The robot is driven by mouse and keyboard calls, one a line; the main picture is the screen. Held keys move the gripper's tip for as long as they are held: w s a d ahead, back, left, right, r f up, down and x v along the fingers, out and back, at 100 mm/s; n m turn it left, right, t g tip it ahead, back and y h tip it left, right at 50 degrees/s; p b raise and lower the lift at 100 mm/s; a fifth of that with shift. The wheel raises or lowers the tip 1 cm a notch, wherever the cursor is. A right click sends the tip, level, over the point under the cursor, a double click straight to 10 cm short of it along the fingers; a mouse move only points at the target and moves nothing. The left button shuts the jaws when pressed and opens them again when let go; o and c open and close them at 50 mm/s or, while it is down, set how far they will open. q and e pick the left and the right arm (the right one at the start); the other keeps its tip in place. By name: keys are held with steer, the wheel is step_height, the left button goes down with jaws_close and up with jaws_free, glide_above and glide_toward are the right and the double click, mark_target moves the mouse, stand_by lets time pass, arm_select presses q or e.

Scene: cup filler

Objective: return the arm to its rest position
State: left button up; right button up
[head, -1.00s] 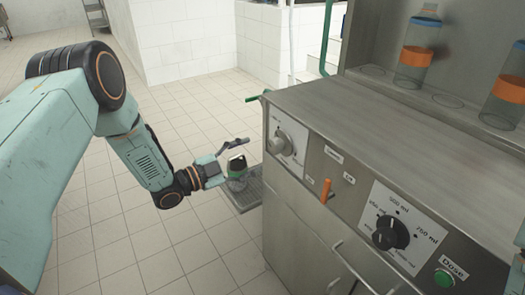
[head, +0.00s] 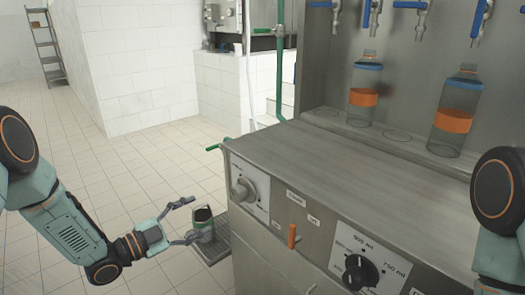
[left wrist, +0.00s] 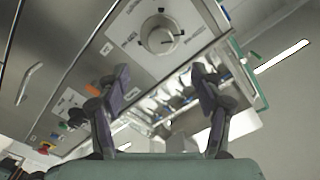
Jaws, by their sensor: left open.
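My left gripper (head: 192,218) is at the left of the machine, with its fingers spread. Whether a finger touches the cup is hard to tell. In the left wrist view my left gripper (left wrist: 163,78) shows two separated fingers with nothing held between them, and the cup does not show. Part of my right arm (head: 498,215) is at the right edge of the head view; its gripper is out of view.
The steel filling machine (head: 345,180) fills the right side, with a left knob (head: 242,188), an orange lever (head: 293,236) and a dose knob (head: 358,272). Two bottles with orange bands (head: 363,98) (head: 453,120) stand behind. Tiled floor (head: 100,150) at left is clear.

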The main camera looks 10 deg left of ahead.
arm_select(q)
steer(key=s+d+f+n+g+y, duration=0.2)
steer(key=s+f+n+g+y, duration=0.5)
steer(key=s+f+n, duration=0.85)
steer(key=s+d+f+g+y, duration=0.1)
steer(key=s+f+g+y, duration=0.1)
steer(key=s, duration=0.9)
steer(key=s+d+f+g+y, duration=0.1)
steer(key=s+g, duration=0.4)
steer(key=s, duration=0.6)
steer(key=shift+s+f+n+y, duration=0.15)
steer(key=shift+f+n+y, duration=0.3)
steer(key=shift+f+y, duration=0.05)
